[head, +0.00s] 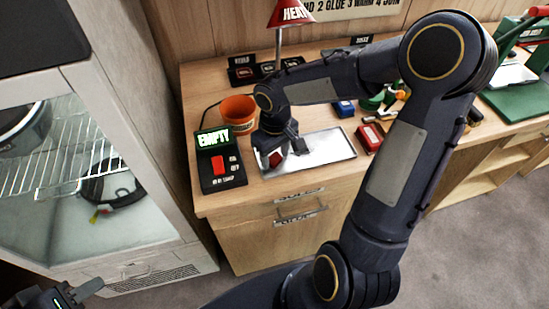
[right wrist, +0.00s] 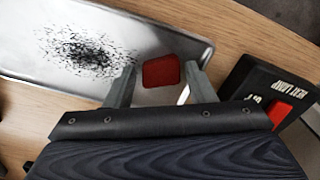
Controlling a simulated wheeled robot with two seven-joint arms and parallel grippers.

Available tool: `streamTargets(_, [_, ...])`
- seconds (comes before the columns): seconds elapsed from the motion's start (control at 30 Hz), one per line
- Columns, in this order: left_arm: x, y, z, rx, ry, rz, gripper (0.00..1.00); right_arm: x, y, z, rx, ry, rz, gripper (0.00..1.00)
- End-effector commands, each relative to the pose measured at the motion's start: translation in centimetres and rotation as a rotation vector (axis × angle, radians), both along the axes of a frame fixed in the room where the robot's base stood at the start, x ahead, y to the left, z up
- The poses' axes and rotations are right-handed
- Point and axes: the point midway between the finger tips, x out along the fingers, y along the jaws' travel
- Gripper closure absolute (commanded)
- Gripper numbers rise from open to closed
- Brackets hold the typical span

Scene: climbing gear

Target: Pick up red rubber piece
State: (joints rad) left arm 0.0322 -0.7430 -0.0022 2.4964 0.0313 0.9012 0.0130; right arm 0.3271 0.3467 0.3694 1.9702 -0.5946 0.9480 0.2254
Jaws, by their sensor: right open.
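The red rubber piece (head: 275,158) lies at the left end of the metal tray (head: 335,147), partly hidden by my right gripper (head: 286,150) in the head view. In the right wrist view the red rubber piece (right wrist: 161,71) shows between the two fingers of my right gripper (right wrist: 160,78). These fingers are apart, one on each side of the piece, and I see a gap on the right side. My left gripper (head: 80,291) is at the bottom left corner of the head view, away from the bench and partly cut off; its opening is not clear.
A black heat lamp box (head: 220,165) with a red switch and an "EMPTY" display stands left of the tray. An orange pot (head: 239,112) is behind it. A red box (head: 369,137) lies right of the tray. Dark specks (right wrist: 80,52) cover part of the tray.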

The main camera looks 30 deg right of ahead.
Motion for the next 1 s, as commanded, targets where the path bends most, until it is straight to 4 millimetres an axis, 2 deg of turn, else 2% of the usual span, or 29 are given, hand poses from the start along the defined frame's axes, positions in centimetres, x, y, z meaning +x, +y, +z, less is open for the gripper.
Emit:
streamTargets(0.2, [0.0, 0.0, 0.0, 0.0, 0.0, 0.0, 0.64, 0.0, 0.0, -0.1, 0.0, -0.002, 0.0, 0.5])
streamTargets(0.47, [0.0, 0.0, 0.0, 0.0, 0.0, 0.0, 0.64, 0.0, 0.0, -0.1, 0.0, -0.001, 0.0, 0.83])
streamTargets(0.8, [0.0, 0.0, 0.0, 0.0, 0.0, 0.0, 0.64, 0.0, 0.0, 0.2, -0.001, -0.002, -0.001, 0.84])
streamTargets(1.0, [0.0, 0.0, 0.1, 0.0, 0.0, 0.0, 0.64, 0.2, -0.1, 2.0, -0.002, -0.005, -0.002, 0.84])
